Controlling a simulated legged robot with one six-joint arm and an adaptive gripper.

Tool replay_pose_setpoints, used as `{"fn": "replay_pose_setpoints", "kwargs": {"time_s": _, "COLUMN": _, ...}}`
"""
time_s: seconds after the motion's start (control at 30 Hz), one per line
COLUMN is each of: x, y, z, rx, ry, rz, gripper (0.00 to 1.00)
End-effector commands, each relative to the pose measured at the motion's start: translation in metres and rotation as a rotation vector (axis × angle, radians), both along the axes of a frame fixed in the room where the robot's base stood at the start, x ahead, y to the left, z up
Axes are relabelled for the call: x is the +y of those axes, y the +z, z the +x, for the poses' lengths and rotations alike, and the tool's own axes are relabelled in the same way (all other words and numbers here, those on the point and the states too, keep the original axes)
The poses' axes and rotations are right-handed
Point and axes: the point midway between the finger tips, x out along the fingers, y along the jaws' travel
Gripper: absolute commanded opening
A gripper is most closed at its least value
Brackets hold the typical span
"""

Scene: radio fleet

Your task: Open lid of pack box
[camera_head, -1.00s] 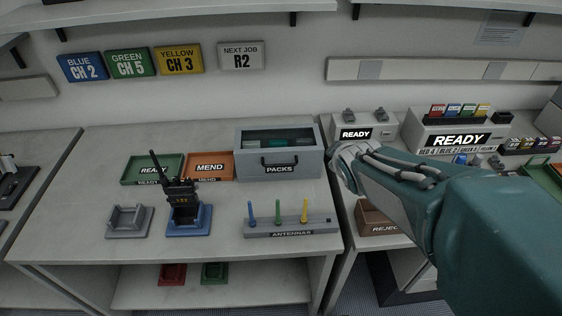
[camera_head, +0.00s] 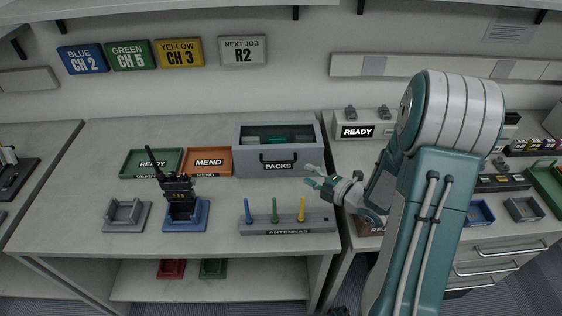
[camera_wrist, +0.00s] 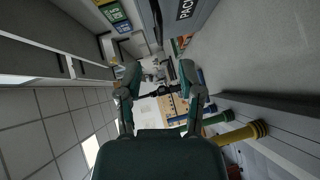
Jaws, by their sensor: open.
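The grey pack box (camera_head: 278,168), labelled PACKS, stands at the back right of the middle bench. A dark handle (camera_head: 278,158) is on its front. Through its top, dark and green items show; whether a clear lid covers them I cannot tell. My gripper (camera_head: 312,176) is open and empty, just right of and in front of the box, apart from it, with its fingers pointing left. In the wrist view my gripper (camera_wrist: 160,85) has its fingers spread, and part of the box (camera_wrist: 190,10) shows at the top.
The antenna rack (camera_head: 285,227) with blue, green and yellow antennas stands in front of the box, close below my gripper. The green READY tray (camera_head: 135,164), orange MEND tray (camera_head: 210,170) and a radio (camera_head: 180,197) in a blue stand are to the left. A shelf overhangs the back.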

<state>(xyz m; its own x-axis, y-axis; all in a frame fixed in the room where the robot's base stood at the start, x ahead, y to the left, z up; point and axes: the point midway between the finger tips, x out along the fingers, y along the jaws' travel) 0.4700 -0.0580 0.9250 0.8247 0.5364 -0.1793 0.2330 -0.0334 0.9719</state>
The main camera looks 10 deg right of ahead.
Motion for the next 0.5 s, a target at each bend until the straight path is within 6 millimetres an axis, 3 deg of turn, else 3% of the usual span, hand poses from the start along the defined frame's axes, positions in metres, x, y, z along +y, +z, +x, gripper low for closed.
{"fn": "replay_pose_setpoints", "kwargs": {"time_s": 0.23, "x": 0.009, "y": -0.004, "z": 0.004, "rx": -0.031, "ry": 0.03, "rz": 0.013, "gripper": 0.48}}
{"fn": "replay_pose_setpoints", "kwargs": {"time_s": 0.5, "x": 0.036, "y": -0.011, "z": 0.043, "rx": -0.03, "ry": 0.031, "rz": 0.013, "gripper": 0.48}}
